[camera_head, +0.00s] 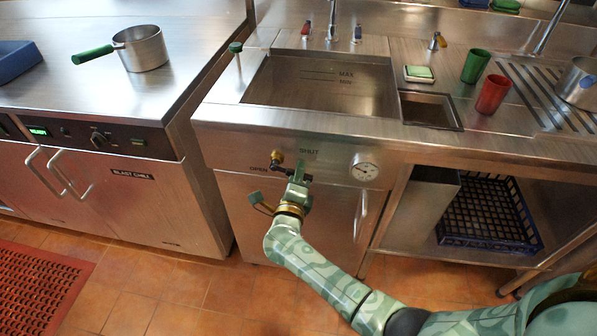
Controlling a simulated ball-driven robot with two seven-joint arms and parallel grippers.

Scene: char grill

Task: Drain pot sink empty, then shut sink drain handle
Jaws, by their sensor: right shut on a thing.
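The pot sink (325,91) is a steel basin with MAX and MIN lines on its back wall. I see no clear water surface in it, and its floor is partly hidden by the front rim. The drain handle, with a brass fitting (277,157), is on the sink's front panel, between an OPEN label at left and a SHUT label above right. My right gripper (293,176) is shut on the drain handle and covers much of it, so the handle's exact angle is hard to tell. My left gripper is not in view.
A round gauge (364,167) is right of the handle. Taps (332,22) stand behind the basin. Green (475,66) and red (492,94) cups stand at right. A green-handled pot (141,48) sits on the left counter. A blue crate (490,212) is on the lower shelf.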

